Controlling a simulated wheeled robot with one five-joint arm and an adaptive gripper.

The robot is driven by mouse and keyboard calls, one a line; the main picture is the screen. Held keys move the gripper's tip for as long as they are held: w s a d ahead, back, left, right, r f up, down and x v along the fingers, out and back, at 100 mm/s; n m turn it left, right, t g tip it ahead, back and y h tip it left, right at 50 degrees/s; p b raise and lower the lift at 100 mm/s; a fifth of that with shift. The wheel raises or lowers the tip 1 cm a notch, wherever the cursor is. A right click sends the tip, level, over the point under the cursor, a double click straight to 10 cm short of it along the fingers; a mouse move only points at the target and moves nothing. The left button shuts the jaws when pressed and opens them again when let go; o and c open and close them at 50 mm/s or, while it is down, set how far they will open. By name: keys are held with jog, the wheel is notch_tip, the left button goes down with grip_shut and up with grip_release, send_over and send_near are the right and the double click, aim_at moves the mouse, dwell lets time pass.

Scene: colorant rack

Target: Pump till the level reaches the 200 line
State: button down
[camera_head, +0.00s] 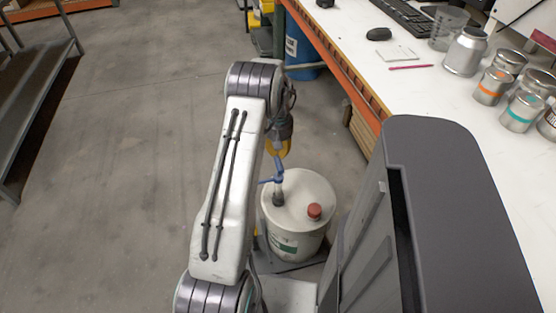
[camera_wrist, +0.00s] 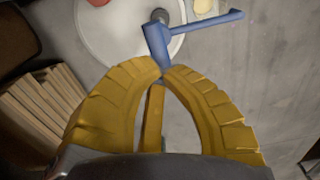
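A white drum (camera_head: 300,204) stands on the floor beside the table, with a blue pump (camera_head: 278,174) upright on its lid. In the wrist view the blue pump (camera_wrist: 163,42) has an arm reaching right. My gripper (camera_head: 278,147) is at the top of the pump. In the wrist view its yellow fingertips (camera_wrist: 163,70) meet on the end of the blue handle. A small round pale thing (camera_wrist: 203,6) lies beyond the pump's arm, cut off by the top edge. I cannot read any level or 200 line.
A red cap (camera_head: 314,211) is on the drum lid. The white table (camera_head: 430,95) holds a clear graduated beaker (camera_head: 450,25), several metal cans and a keyboard (camera_head: 408,14). A blue barrel (camera_head: 300,48) stands beneath.

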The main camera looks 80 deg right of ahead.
aim_at(278, 176)
jog(key=shift+f, duration=0.15)
jog(key=shift+f+b, duration=3.15)
jog(key=shift+f, duration=1.15)
jog(key=shift+r, duration=0.15)
jog(key=shift+r+p, duration=2.8)
jog(key=shift+r, duration=1.55)
jog(key=shift+f, duration=0.15)
jog(key=shift+f+b, duration=3.15)
jog(key=shift+f, duration=1.25)
jog(key=shift+r+p, duration=2.85)
jog(key=shift+r, duration=1.7)
